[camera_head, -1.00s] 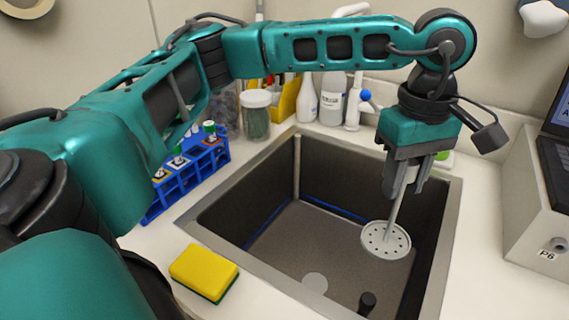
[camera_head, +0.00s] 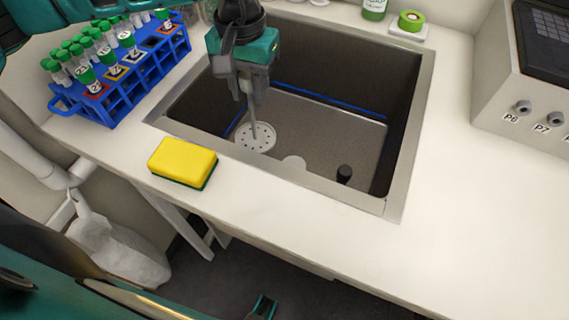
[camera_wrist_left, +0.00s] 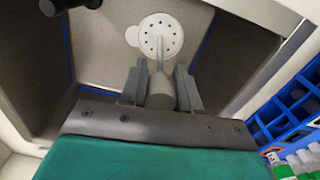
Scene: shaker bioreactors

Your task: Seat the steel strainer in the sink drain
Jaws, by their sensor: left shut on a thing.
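The steel strainer (camera_head: 255,138) is a pale round disc with small holes and an upright rod handle. My left gripper (camera_head: 248,97) is shut on the handle and holds the strainer over the left front part of the sink (camera_head: 413,130). In the left wrist view the handle stands between the fingers (camera_wrist_left: 161,88) and the disc (camera_wrist_left: 160,36) shows beyond them. A plain pale round disc, which looks like the drain (camera_head: 294,162), lies on the sink floor to the right of the strainer. In the wrist view the strainer partly covers its edge (camera_wrist_left: 132,36). My right gripper is not identifiable.
A dark short cylinder (camera_head: 344,174) stands in the sink. A yellow sponge (camera_head: 183,162) lies on the counter near the sink's front left corner. A blue tube rack (camera_head: 125,95) stands to the left.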

